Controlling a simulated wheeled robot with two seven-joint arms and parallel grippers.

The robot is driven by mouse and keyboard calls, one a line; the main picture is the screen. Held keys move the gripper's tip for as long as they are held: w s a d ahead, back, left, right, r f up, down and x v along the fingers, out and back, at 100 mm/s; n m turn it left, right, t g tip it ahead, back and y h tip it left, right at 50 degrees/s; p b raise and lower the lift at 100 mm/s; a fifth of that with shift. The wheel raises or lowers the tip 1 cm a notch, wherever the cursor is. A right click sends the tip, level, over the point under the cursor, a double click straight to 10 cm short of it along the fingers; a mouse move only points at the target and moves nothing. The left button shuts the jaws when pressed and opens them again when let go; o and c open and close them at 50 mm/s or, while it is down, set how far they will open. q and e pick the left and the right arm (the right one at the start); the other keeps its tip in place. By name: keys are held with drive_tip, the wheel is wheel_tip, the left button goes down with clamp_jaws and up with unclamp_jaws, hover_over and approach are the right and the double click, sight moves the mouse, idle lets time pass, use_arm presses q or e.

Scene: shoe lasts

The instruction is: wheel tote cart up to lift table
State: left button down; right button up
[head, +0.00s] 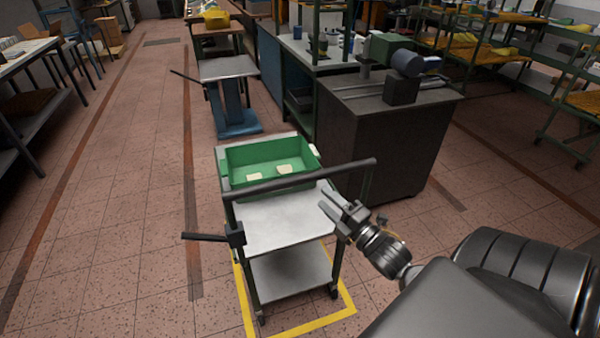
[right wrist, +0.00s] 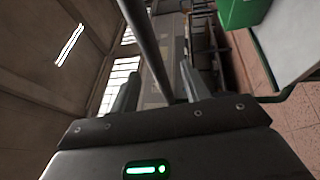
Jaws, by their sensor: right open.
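The tote cart (head: 290,222) stands in front of me, with a pale top shelf, a lower shelf and a dark push bar (head: 290,182). A green tote (head: 236,181) with two pale pieces in it sits at the cart's far end. My right gripper (head: 327,201) is open near the right part of the push bar. In the right wrist view the bar (right wrist: 145,40) runs between the two spread fingers (right wrist: 157,90); contact cannot be told. The lift table (head: 228,68), with a grey top and blue base, stands beyond the cart. My left gripper is out of view.
A yellow floor outline (head: 318,325) surrounds the cart's base. A dark lever (head: 206,237) sticks out left of the cart. A dark cabinet (head: 375,140) with a machine stands close on the right. The floor (head: 130,200) on the left is clear.

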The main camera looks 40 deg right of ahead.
sight(310, 181)
drive_tip(key=w+r+p, duration=0.1)
drive_tip(key=w, duration=0.2)
drive_tip(key=w+r, duration=0.1)
drive_tip(key=w, duration=0.2)
drive_tip(key=w+r+p, duration=0.1)
drive_tip(key=w, duration=0.2)
drive_tip(key=shift+w+a+p, duration=0.1)
drive_tip(key=shift+a+p, duration=0.2)
drive_tip(key=shift+a, duration=0.05)
drive_tip(key=shift+w+a, duration=0.1)
drive_tip(key=shift+w, duration=0.5)
clamp_jaws()
